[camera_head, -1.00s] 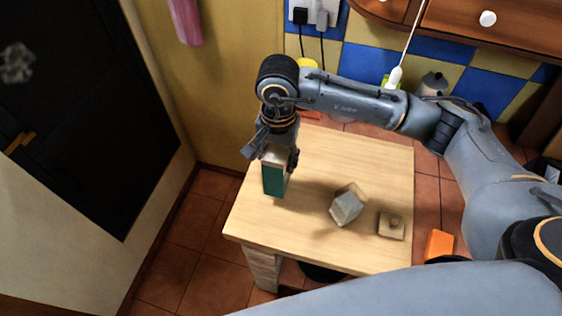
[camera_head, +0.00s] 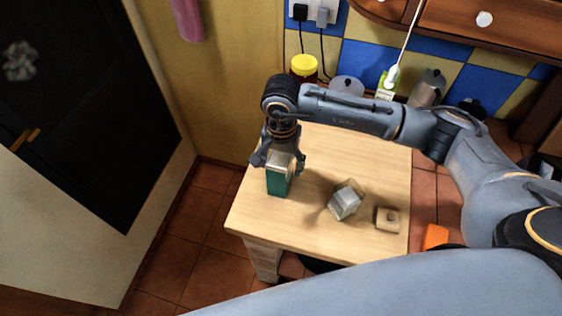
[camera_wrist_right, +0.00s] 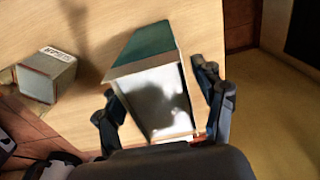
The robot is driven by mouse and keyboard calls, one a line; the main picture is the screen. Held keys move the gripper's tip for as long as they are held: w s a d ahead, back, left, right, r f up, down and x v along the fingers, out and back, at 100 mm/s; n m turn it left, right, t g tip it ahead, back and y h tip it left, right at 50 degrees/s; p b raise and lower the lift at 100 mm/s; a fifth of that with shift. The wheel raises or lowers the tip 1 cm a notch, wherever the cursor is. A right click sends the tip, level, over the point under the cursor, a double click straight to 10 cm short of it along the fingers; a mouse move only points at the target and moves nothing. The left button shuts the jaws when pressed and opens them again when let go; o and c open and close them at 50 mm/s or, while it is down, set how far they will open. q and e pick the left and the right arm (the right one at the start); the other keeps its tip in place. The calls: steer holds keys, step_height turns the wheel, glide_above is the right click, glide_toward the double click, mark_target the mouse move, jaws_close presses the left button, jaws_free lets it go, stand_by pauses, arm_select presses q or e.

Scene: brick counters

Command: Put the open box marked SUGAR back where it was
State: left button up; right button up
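A teal box (camera_head: 279,182) with a pale top stands upright near the left edge of the wooden table (camera_head: 320,150). In the right wrist view the box (camera_wrist_right: 148,45) shows its teal side and a whitish, blotchy top face. No SUGAR lettering is readable on it. My right gripper (camera_head: 280,161) is above the box with its fingers spread on either side. In the right wrist view the gripper (camera_wrist_right: 163,103) is open around the box, with gaps visible between fingers and box. The box's base appears to rest on the table. My left gripper is not in view.
A yellow-lidded jar (camera_head: 304,67) and a metal pot (camera_head: 428,87) stand at the back. The table's front left is clear.

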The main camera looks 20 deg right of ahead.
steer(key=shift+r, duration=0.2)
steer(key=shift+w+r, duration=0.1)
steer(key=shift+r, duration=0.1)
step_height(320, 180, up, 11)
steer(key=b, duration=0.3)
steer(key=shift+f+b, duration=0.2)
steer(key=shift+b, duration=0.2)
steer(key=shift+r, duration=0.45)
